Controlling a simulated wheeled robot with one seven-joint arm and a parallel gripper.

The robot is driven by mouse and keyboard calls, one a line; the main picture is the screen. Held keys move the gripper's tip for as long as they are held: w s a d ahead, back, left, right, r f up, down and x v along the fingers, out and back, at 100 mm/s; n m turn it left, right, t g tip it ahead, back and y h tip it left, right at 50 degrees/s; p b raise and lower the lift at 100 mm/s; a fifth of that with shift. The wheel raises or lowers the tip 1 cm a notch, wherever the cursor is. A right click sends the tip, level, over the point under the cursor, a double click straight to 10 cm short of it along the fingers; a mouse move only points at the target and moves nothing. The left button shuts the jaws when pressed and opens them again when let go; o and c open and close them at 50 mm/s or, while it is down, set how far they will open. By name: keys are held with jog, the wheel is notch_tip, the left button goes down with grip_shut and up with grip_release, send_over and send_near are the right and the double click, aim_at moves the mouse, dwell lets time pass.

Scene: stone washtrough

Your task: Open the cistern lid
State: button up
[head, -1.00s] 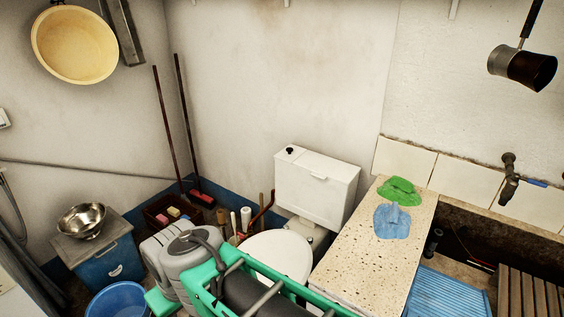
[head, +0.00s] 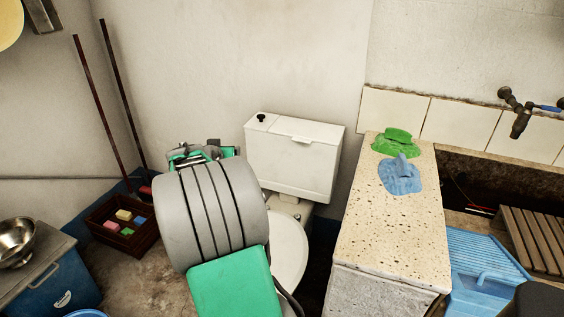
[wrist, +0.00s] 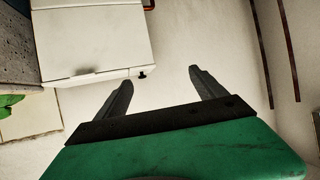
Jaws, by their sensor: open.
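The white cistern (head: 290,168) stands against the back wall behind the toilet bowl. Its lid (head: 290,128) looks closed, with a small tab at the front edge and a black knob (head: 262,117) at the left end. In the wrist view the cistern appears upside down at upper left, its lid (wrist: 85,79) a thin strip with the knob (wrist: 142,73) at its end. My gripper (head: 203,152) is left of the cistern, mostly hidden behind my grey wrist. In the wrist view my gripper (wrist: 160,77) is open and empty, its fingers apart and near the knob end; contact does not show.
A stone counter (head: 390,230) stands right of the cistern, with green (head: 398,136) and blue (head: 399,178) cloths on it. A tap (head: 518,112) is over the trough at right. Two long poles (head: 122,105) lean at left above a crate (head: 122,235) of sponges.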

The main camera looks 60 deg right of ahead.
aim_at(300, 141)
jog(key=shift+o, duration=0.8)
jog(key=s+d+f+m+h+b, duration=0.1)
jog(key=s+d+f, duration=0.1)
jog(key=d, duration=0.3)
jog(key=s+d+f+m+g+h+b, duration=0.1)
jog(key=s+d+f+h, duration=0.1)
jog(key=d, duration=0.4)
notch_tip(300, 141, down, 3)
jog(key=shift+s+d+r+g+b, duration=0.15)
jog(key=shift+s+d+g+b, duration=0.2)
jog(key=shift+s, duration=0.35)
jog(key=shift+o, duration=0.5)
jog(key=s+d+f+m+g+h+b, duration=0.2)
jog(key=s+d+h+b, duration=0.1)
jog(key=s+d, duration=0.6)
jog(key=shift+d+f+h, duration=0.2)
jog(key=shift+d+h, duration=0.2)
jog(key=shift+d, duration=0.2)
jog(key=d, duration=0.5)
jog(key=w+d, duration=0.1)
jog(key=d, duration=0.1)
jog(key=shift+w+d+r+b, duration=0.1)
jog(key=shift+d+r+b, duration=0.15)
jog(key=shift+d+b, duration=0.05)
jog(key=shift+c, duration=0.5)
jog(key=shift+w, duration=0.1)
grip_shut()
jog(key=shift+a+r, duration=0.1)
jog(key=shift+r, duration=0.05)
